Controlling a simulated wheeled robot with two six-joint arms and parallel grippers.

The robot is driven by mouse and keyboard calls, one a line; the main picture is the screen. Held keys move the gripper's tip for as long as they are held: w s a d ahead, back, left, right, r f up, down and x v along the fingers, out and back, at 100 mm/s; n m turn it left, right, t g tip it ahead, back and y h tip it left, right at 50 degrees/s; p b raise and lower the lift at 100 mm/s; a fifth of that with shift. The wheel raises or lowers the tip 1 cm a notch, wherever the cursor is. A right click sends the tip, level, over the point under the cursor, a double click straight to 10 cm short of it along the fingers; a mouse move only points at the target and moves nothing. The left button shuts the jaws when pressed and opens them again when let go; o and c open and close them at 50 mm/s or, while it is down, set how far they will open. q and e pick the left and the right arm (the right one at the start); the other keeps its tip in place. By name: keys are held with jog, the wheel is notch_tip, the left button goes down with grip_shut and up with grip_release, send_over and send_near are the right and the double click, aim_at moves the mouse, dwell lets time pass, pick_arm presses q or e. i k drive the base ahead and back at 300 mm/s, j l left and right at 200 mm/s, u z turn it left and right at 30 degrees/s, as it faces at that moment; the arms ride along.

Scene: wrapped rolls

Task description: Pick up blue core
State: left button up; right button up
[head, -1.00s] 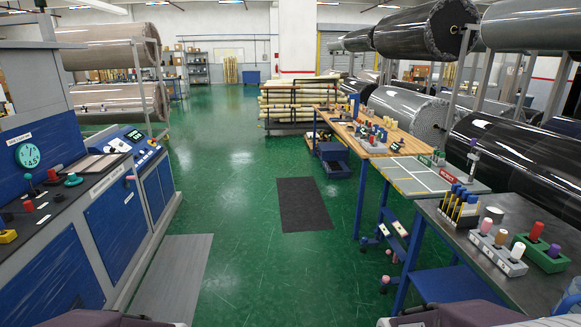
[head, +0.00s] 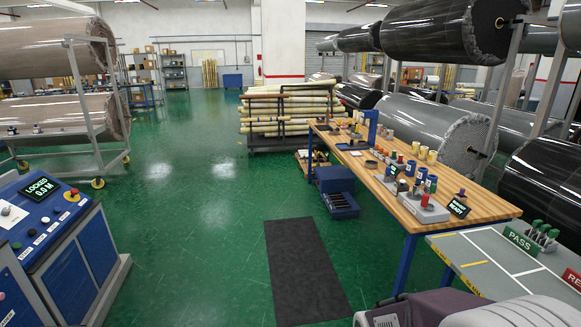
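Several small blue cylinders stand among coloured pieces on the wooden-topped table (head: 450,206) in the head view. One blue cylinder (head: 411,168) is near the middle of the right part of the table, and another (head: 431,184) stands close to its front right. They are too small for me to tell which is the blue core. Neither of my grippers shows. Only grey and dark parts of my own body come in at the bottom right, well apart from the table's pieces.
A black mat (head: 303,272) lies on the open green floor before the table. A grey table (head: 495,262) with PASS and red signs is at the right. A blue console (head: 45,212) reading LOCKED is at the left.

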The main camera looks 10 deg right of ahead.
aim_at(422, 172)
jog(key=i+j+z, duration=0.1)
jog(key=i+z, duration=0.15)
jog(key=i, duration=0.3)
jog(key=i+j+z, duration=0.25)
jog(key=i, duration=0.35)
jog(key=i+j+z, duration=0.25)
jog(key=i, duration=0.3)
jog(key=i+j+z, duration=0.25)
jog(key=i+j, duration=0.15)
jog(key=i+j+z, duration=0.65)
jog(key=j+z, duration=0.2)
jog(key=i+j+z, duration=0.25)
jog(key=j+z, duration=0.3)
jog(key=j, duration=0.2)
jog(key=i+j+z, duration=0.1)
jog(key=j+z, duration=0.15)
jog(key=j, duration=0.2)
jog(key=j+z, duration=0.3)
jog(key=i+j, duration=0.05)
jog(key=j, duration=0.05)
